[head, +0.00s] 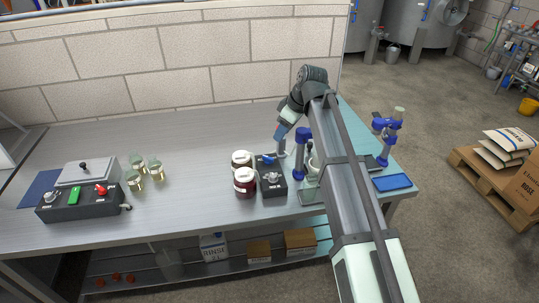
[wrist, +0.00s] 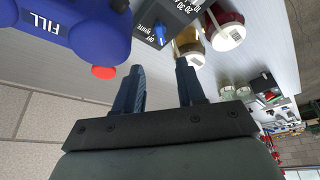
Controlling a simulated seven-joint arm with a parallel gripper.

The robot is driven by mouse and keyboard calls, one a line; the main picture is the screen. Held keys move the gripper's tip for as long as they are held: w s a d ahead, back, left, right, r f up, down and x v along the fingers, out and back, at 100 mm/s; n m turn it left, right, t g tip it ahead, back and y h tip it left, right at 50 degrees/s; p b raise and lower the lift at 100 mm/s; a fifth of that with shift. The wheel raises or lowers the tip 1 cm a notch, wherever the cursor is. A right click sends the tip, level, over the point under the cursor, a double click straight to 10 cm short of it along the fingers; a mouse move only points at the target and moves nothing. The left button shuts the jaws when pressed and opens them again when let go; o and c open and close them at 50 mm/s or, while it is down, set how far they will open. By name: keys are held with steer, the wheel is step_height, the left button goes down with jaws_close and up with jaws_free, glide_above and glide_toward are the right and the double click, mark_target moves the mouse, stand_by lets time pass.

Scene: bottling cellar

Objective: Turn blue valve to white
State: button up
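The blue valve (head: 266,159) is a small blue handle on a dark control box (head: 272,190) near the table's right part. In the wrist view the blue valve (wrist: 159,33) stands on the box's dark face (wrist: 176,18), beside white lettering that includes OFF and WHITE. I cannot tell exactly which mark it points at. My gripper (head: 279,135) is just behind and above the box in the head view. In the wrist view my gripper (wrist: 161,70) has its two dark fingers apart with nothing between them; the valve lies beyond the fingertips.
Two lidded jars (head: 244,181) stand against the box's left side. A blue post-like device (head: 300,160) stands close on the right; it looms in the wrist view with FILL lettering (wrist: 48,24) and a red knob (wrist: 103,72). Another control box (head: 78,203) sits far left. The table's middle is clear.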

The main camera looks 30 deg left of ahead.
mark_target(268, 157)
steer(key=x, duration=1.2)
steer(key=shift+a+f, duration=0.15)
steer(key=shift+f, duration=0.2)
jaws_close()
